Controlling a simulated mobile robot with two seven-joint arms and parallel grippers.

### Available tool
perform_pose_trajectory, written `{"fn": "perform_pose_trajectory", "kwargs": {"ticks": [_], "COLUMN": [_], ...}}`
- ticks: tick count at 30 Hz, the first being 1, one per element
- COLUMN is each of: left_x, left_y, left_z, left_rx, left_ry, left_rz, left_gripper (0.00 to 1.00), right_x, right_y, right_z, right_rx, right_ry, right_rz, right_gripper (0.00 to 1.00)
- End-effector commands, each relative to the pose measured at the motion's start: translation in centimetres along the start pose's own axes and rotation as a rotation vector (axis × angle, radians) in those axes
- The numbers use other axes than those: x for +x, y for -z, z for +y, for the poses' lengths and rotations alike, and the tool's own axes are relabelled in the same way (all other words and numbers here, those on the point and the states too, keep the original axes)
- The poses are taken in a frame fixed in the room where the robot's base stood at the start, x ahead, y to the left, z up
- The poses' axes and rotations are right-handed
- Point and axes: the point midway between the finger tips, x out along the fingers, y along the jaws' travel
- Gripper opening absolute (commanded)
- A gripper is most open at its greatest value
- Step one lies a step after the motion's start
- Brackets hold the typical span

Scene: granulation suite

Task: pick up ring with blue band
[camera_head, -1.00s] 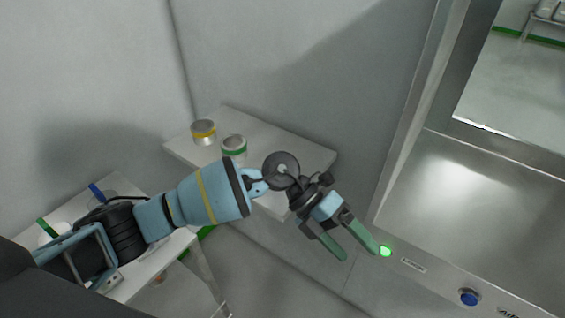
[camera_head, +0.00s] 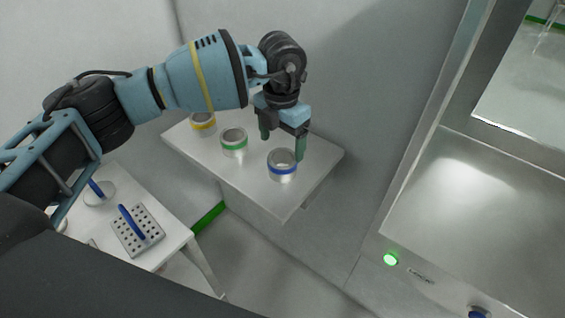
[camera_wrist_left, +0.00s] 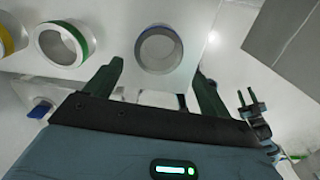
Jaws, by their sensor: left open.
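The ring with the blue band (camera_head: 282,170) stands upright on the white shelf (camera_head: 262,195), near its right end. It is a short metal ring, open at the top. My left gripper (camera_head: 282,146) is open and empty, fingers pointing down, just behind and above this ring. In the left wrist view the ring (camera_wrist_left: 160,50) shows ahead of and between the two open fingers (camera_wrist_left: 160,85), apart from them; only a little of its blue band is visible there.
A green-banded ring (camera_head: 234,143) and a yellow-banded ring (camera_head: 203,124) stand left on the same shelf. A lower white table at left holds a perforated block with a blue handle (camera_head: 137,230). A steel cabinet (camera_head: 480,200) stands at right.

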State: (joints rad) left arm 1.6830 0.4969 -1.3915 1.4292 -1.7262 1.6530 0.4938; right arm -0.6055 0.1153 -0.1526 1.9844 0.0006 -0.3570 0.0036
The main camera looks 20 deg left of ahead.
Motion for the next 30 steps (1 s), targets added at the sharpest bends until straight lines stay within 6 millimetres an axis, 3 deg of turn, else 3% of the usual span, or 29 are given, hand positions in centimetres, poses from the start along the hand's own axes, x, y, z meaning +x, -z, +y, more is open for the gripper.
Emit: {"fn": "perform_pose_trajectory", "kwargs": {"ticks": [4,10,21,30], "left_x": [1.6,2.1,6.6,6.8], "left_y": [0.0,0.0,-0.2,-0.2], "left_z": [0.0,0.0,0.1,0.1], "left_rx": [0.000,0.000,0.001,0.001], "left_ry": [0.002,0.002,0.002,0.002], "left_rz": [0.002,0.002,0.002,0.000], "left_gripper": [0.82,0.82,0.82,0.80], "right_x": [-0.4,-0.2,-0.2,-0.2], "right_y": [-1.2,-0.5,-0.1,0.0], "right_z": [-0.1,0.0,0.0,0.0], "right_rx": [0.002,0.000,-0.001,-0.001], "right_ry": [0.002,0.001,0.000,0.000], "right_rz": [-0.025,-0.011,-0.002,-0.002], "right_gripper": [0.36,0.36,0.36,0.36]}}
